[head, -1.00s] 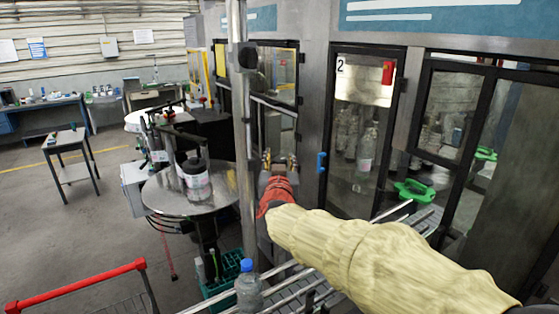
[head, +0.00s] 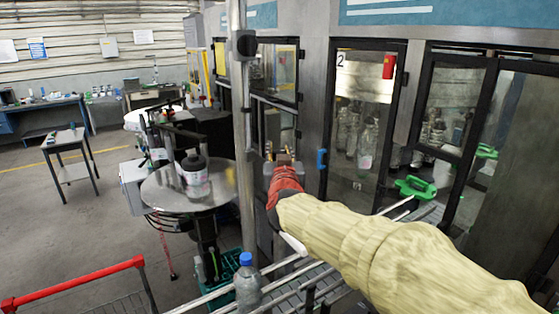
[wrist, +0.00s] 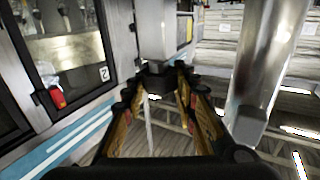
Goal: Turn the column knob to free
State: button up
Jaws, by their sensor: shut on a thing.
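My gripper (head: 281,158) reaches forward from my sleeved arm, just right of the upright metal column (head: 243,125) in the head view. In the wrist view, the fingers of my gripper (wrist: 162,82) converge and are shut on a small dark piece, which I take to be the column knob (wrist: 157,81). It sits at the end of a grey square block (wrist: 156,30). The fingers hide much of it, and no free or locked marking is readable. A dark clamp (head: 243,44) sits higher on the round column, apart from my gripper.
Machine doors (head: 362,150) with a blue handle (head: 322,159) stand close on the right.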

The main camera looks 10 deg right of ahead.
jog(key=shift+n+y+b, duration=0.3)
jog(key=shift+y+b, duration=0.2)
jog(key=shift+b, duration=0.55)
jog(key=o, duration=1.1)
jog(key=shift+c, duration=0.2)
jog(key=shift+o, duration=0.6)
jog(key=shift+s, duration=0.1)
jog(key=s+a, duration=0.1)
jog(key=s, duration=1)
jog(key=shift+s+a, duration=0.25)
jog(key=shift+s, duration=0.1)
